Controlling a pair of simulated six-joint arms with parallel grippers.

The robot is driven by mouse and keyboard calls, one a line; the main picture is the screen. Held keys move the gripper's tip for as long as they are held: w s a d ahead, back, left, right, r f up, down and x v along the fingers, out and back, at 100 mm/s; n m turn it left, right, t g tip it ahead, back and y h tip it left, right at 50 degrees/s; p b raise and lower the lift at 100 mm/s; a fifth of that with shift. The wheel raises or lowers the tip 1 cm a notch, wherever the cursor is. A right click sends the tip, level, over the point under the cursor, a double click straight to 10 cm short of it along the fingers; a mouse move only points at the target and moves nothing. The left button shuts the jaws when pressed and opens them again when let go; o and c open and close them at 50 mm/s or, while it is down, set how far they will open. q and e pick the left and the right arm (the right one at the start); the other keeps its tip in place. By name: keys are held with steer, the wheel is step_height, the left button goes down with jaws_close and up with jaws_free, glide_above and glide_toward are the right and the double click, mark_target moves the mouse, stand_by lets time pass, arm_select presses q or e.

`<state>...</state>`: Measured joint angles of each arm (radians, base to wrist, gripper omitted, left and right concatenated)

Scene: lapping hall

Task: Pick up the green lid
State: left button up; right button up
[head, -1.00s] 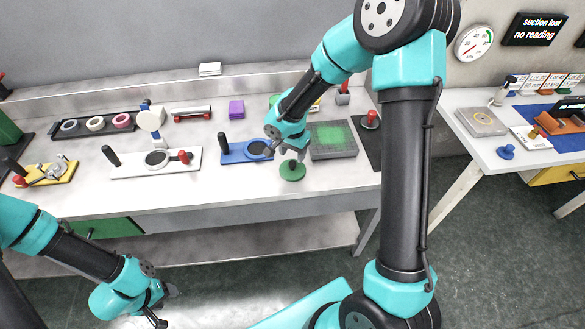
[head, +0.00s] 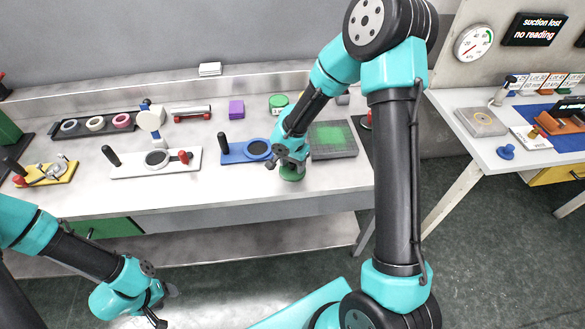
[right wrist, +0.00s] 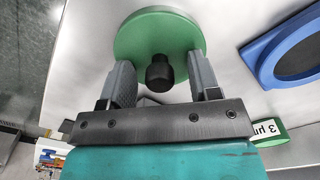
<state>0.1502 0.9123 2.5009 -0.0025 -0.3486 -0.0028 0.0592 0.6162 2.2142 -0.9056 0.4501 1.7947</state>
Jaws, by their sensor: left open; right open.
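The green lid (head: 293,173) lies near the front edge of the bench, partly hidden by my right gripper (head: 287,161) in the head view. In the right wrist view the lid (right wrist: 160,28) is a round green disc with a black knob (right wrist: 159,75). The right gripper (right wrist: 162,80) is open, with one finger on either side of the knob and a gap showing to each side. My left gripper (head: 160,312) is open and low at the bottom left of the head view, in front of the bench and far from the lid.
A blue plate with a dark disc (head: 246,151) lies left of the lid, and a gridded grey plate (head: 332,140) lies behind it to the right.

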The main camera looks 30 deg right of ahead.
steer(key=c, duration=1)
steer(key=shift+r, duration=0.1)
